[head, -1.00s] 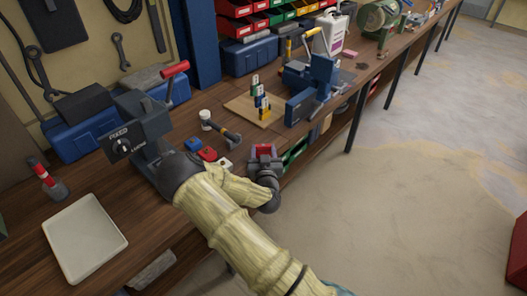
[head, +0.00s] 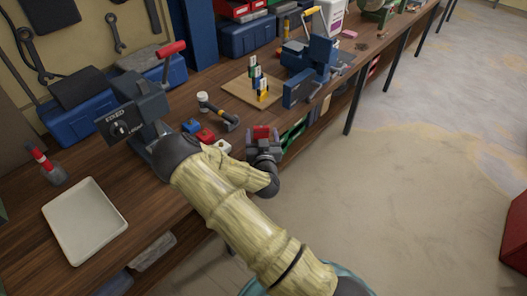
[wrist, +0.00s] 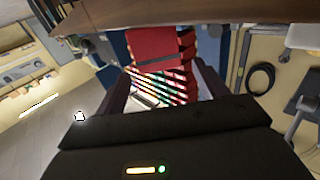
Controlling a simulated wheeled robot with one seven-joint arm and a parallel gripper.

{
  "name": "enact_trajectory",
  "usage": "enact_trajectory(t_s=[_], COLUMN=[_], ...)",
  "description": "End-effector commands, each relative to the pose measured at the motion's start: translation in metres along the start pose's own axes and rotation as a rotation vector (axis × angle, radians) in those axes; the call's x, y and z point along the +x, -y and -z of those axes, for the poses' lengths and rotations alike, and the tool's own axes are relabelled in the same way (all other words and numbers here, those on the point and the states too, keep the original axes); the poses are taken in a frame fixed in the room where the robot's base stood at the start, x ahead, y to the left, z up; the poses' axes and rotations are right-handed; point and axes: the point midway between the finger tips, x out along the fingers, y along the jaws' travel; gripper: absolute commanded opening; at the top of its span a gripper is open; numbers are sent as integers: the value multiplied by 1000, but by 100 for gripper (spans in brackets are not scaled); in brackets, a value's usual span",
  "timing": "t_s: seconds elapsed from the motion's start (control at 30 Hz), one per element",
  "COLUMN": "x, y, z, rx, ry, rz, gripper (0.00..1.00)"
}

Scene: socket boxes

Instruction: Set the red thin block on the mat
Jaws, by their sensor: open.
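A small flat red block (head: 205,135) lies on the bench between a blue block (head: 190,126) and a whitish block (head: 222,147). My gripper (head: 262,138) is at the bench's front edge, to the right of these blocks, with its jaws apart. A red shape (head: 262,131) shows at its jaws; in the wrist view a red box-like shape (wrist: 155,47) appears beyond and between the fingers. I cannot tell whether it touches them. A tan flat board (head: 236,88), possibly the mat, lies further back and carries several small coloured pieces.
A hammer (head: 222,115) lies between the blocks and the board. A blue vise (head: 298,88) stands right of the board. A grey machine with a red handle (head: 150,105) stands behind my arm. A pale tray (head: 85,225) is at left. Green bins (head: 292,134) sit below the bench edge.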

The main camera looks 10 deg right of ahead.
Motion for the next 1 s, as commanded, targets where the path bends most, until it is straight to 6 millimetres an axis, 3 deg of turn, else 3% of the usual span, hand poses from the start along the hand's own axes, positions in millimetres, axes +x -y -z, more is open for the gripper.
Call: enact_trajectory(t_s=[0.53, 0.7, 1.0], x=[-95, -106, -106], y=[0, 0, 0], z=[-2, 0, 0], rx=[-1, 0, 0], ry=[2, -1, -1], rz=[0, 1, 1], gripper=[72, 72, 72])
